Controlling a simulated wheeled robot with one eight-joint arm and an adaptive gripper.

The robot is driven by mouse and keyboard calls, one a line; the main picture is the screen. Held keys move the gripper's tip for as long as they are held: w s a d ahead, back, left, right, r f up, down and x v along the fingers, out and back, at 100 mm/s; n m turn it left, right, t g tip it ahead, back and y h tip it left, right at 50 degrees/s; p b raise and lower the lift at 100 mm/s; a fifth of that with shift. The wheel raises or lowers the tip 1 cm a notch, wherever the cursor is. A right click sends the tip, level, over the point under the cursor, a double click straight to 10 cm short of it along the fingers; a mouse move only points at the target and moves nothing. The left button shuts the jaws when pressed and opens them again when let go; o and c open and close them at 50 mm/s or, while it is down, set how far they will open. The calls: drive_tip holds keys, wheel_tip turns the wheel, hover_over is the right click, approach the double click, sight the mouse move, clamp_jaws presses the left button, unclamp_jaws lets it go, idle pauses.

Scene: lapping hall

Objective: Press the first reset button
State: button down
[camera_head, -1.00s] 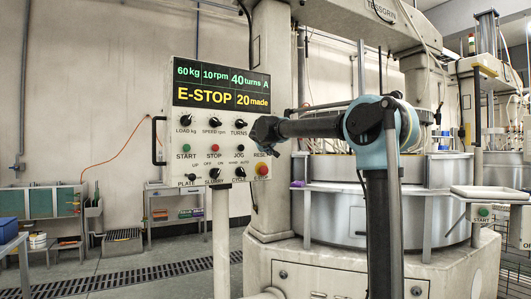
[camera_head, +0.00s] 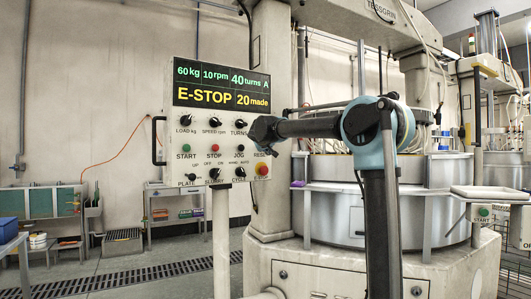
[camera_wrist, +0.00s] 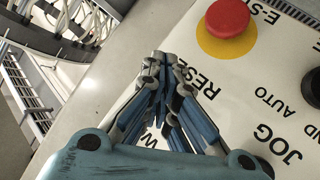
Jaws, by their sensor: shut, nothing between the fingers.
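The grey control panel (camera_head: 222,168) stands upright on a post, left of my arm, with a lit display that reads E-STOP. My gripper (camera_head: 258,130) is in front of the panel's right edge, just above the RESET label. In the wrist view the shut, empty fingers (camera_wrist: 165,62) point across the panel face beside the RESET lettering (camera_wrist: 200,78). The reset button itself does not show; the gripper seems to hide it. Whether the fingertips touch the panel, I cannot tell. The red mushroom button on a yellow disc (camera_head: 263,169) sits below the RESET label; it also shows in the wrist view (camera_wrist: 228,18).
The panel also carries a green START button (camera_head: 187,148), a red STOP button (camera_head: 214,147), a JOG button (camera_head: 239,148) and several black knobs. The large lapping machine (camera_head: 350,215) stands close behind my arm. Open floor lies left of the panel post.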

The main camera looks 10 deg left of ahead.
drive_tip(key=shift+w+a, duration=0.25)
drive_tip(key=shift+w, duration=0.1)
idle(0.6)
drive_tip(key=shift+s+d, duration=0.1)
drive_tip(key=shift+s, duration=0.05)
drive_tip(key=shift+s+d, duration=0.45)
drive_tip(key=shift+s, duration=0.1)
drive_tip(key=shift+s+d, duration=0.1)
idle(0.3)
drive_tip(key=shift+s+d, duration=1.5)
drive_tip(key=shift+s, duration=0.3)
